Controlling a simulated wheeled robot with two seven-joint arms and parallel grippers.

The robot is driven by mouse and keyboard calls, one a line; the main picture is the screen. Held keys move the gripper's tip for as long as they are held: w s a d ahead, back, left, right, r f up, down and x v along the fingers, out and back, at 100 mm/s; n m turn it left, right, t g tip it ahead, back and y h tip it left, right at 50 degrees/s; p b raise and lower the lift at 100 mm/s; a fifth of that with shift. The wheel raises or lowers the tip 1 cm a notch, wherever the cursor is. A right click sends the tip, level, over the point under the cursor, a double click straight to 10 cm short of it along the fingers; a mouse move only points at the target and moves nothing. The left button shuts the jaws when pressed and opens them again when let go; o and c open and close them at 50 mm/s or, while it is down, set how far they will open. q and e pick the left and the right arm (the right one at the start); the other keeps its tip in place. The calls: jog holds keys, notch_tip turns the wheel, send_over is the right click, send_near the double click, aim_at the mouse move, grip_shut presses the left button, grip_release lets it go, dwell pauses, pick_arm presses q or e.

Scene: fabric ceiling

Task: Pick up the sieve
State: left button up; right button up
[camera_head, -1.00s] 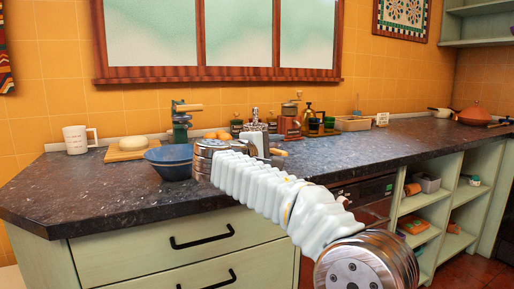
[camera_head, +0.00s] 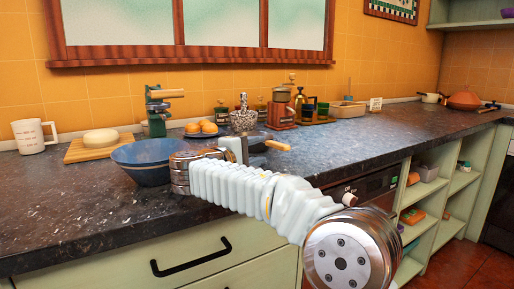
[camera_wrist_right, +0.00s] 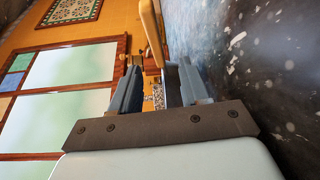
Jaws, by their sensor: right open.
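The sieve (camera_head: 276,145) seems to be the grey round piece with a light wooden handle on the dark counter, just past my right gripper in the head view. Its bowl is partly hidden by my wrist. In the right wrist view a light wooden handle (camera_wrist_right: 152,30), likely the sieve's, shows beyond the fingertips. My left gripper is not in view.
A blue bowl (camera_head: 147,162) stands left of my right wrist. A patterned metal piece (camera_head: 243,119) stands behind the gripper. A cutting board (camera_head: 80,153), white mug (camera_head: 32,137) and green press (camera_head: 156,112) are farther left; a red grinder (camera_head: 281,110) is behind.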

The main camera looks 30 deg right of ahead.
aim_at(270, 145)
jog(key=shift+w+d, duration=0.2)
jog(key=shift+d, duration=0.25)
jog(key=p+x, duration=0.1)
jog(key=x, duration=0.5)
jog(key=shift+d, duration=0.2)
jog(key=shift+c, duration=0.3)
grip_shut()
